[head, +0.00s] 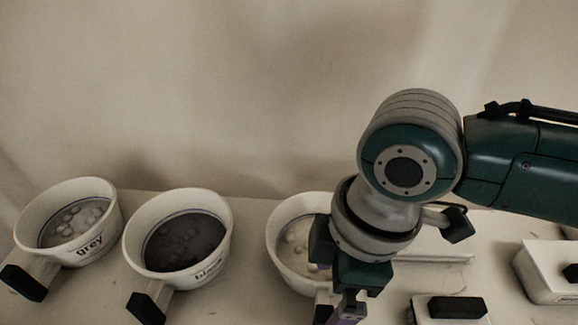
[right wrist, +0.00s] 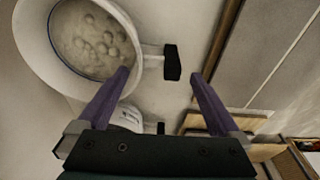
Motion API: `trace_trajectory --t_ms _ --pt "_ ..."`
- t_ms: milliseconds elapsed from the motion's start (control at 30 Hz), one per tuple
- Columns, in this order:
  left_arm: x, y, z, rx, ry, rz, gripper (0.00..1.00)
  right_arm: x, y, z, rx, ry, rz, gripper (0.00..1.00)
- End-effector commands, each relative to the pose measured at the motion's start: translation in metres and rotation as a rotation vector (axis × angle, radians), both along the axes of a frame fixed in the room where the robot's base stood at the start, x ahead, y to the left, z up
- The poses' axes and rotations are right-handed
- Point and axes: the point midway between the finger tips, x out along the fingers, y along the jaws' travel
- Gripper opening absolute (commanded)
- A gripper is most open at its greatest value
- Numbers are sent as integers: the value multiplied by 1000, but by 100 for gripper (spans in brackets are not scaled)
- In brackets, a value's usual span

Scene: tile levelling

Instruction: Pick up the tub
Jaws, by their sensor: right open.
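Three white tubs with black-tipped handles stand in the head view. The left one is labelled grey (head: 110,215). The middle one holds dark contents (head: 185,240) and its label looks like "black". The third tub (head: 276,250) holds pale lumps and is partly hidden behind my right arm. My right gripper (head: 340,312) is in front of it, its tips cut off by the lower edge. In the right wrist view, my open right gripper (right wrist: 160,75) has the black-tipped handle (right wrist: 172,62) of a pale-filled tub (right wrist: 38,40) between its fingers. No grip shows. My left gripper is out of view.
Two white boxes with black handles, one at front right (head: 425,312) and one at far right (head: 540,285), stand on the pale table (head: 255,210). A pale wall is behind. In the right wrist view, another white container (right wrist: 125,115) shows partly behind the gripper.

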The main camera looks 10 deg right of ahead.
Motion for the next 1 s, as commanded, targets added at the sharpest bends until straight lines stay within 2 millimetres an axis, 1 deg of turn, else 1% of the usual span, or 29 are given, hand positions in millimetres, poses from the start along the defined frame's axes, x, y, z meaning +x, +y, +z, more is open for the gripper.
trace_trajectory --t_ms 33,100,200,300,467,567,1000 --pt "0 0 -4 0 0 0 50 0 -2 -12 -2 4 -2 100" --pt "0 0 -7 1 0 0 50 1 -2 -23 -1 3 0 100" --pt "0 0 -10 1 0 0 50 1 0 -34 0 2 -1 100" --pt "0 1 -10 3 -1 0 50 2 1 -37 0 1 0 100" --pt "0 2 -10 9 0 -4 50 2 1 -36 0 1 0 100" --pt "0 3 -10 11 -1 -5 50 2 0 -36 0 1 0 91" --pt "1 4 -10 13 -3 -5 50 1 1 -36 1 2 0 42"
